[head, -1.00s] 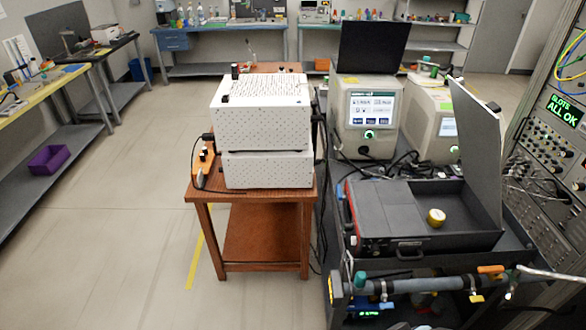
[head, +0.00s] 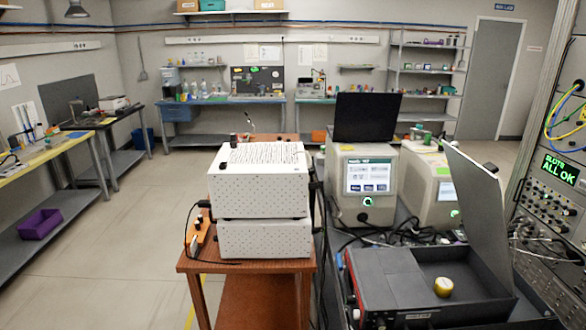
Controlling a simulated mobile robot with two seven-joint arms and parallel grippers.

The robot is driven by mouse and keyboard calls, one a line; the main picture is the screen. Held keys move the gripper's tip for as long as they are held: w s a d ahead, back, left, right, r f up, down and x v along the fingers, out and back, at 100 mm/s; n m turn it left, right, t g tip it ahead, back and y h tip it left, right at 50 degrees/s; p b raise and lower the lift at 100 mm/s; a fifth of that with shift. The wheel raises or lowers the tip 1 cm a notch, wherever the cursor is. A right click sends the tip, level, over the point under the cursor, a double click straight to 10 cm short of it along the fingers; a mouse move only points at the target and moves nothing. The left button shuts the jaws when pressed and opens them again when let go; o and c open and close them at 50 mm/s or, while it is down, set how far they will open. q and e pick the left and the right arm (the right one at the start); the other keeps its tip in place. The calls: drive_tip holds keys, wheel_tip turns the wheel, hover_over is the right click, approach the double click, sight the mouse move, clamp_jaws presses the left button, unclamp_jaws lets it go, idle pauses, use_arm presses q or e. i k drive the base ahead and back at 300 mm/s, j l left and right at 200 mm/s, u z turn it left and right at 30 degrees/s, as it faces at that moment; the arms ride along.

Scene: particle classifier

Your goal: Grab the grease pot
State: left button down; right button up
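A small round pot (head: 443,287), yellow with a pale top, sits in the open dark case (head: 470,262) at the lower right of the head view. It looks like the grease pot, but no label can be read. It stands on the floor of the case's right compartment, apart from the raised lid (head: 478,205). Neither of my grippers is in view.
The case's raised lid stands to the right of the pot. Instruments (head: 362,185) with cables stand behind the case. A wooden cart (head: 245,268) with white speckled boxes (head: 262,185) is to the left. A control rack (head: 556,185) stands at the far right.

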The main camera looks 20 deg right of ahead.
sight(443, 287)
drive_tip(key=l+z, duration=0.45)
drive_tip(key=l, duration=2.4)
drive_tip(key=i, duration=0.05)
